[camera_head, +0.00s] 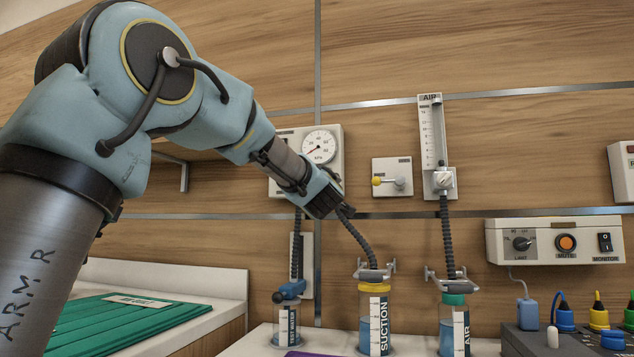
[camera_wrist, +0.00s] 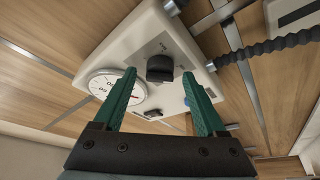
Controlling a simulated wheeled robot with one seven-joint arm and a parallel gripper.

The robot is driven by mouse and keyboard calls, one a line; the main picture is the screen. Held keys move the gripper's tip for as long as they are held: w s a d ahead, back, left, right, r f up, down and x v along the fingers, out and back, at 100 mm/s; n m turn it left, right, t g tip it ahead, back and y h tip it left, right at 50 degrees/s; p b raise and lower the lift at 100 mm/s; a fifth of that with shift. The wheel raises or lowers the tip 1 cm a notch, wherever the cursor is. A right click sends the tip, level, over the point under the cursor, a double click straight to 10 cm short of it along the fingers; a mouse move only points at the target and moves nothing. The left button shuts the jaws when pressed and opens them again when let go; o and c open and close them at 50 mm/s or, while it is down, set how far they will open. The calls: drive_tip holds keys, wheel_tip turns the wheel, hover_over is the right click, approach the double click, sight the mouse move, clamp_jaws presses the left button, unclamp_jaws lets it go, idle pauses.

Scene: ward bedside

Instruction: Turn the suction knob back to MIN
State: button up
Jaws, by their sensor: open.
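The suction unit is a cream wall panel (camera_head: 332,137) with a round white pressure gauge (camera_head: 319,147). In the head view my forearm and gripper (camera_head: 343,206) cover its lower part, and the knob is hidden there. In the wrist view the panel (camera_wrist: 135,45) appears tilted, with the gauge (camera_wrist: 103,84) at left. A black knob (camera_wrist: 160,68) stands out from the panel between the two green fingertips of my gripper (camera_wrist: 159,75). The fingers are apart and nothing is gripped. I cannot tell whether they touch the knob, and its markings are too small to read.
A second small dark control (camera_wrist: 152,113) sits on the panel. A ribbed hose (camera_head: 357,240) runs down to the SUCTION jar (camera_head: 366,318). To the right are a small wall valve (camera_head: 393,177), an AIR flowmeter (camera_head: 431,135) and a box with LIMIT and MUTE controls (camera_head: 585,242).

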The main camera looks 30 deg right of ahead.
drive_tip(key=b+v, duration=0.1)
drive_tip(key=v, duration=0.9)
drive_tip(key=shift+s+b, duration=0.2)
drive_tip(key=shift+b, duration=0.15)
drive_tip(key=shift+s+a+f, duration=0.1)
drive_tip(key=shift+a+f, duration=0.05)
drive_tip(key=shift+f, duration=0.05)
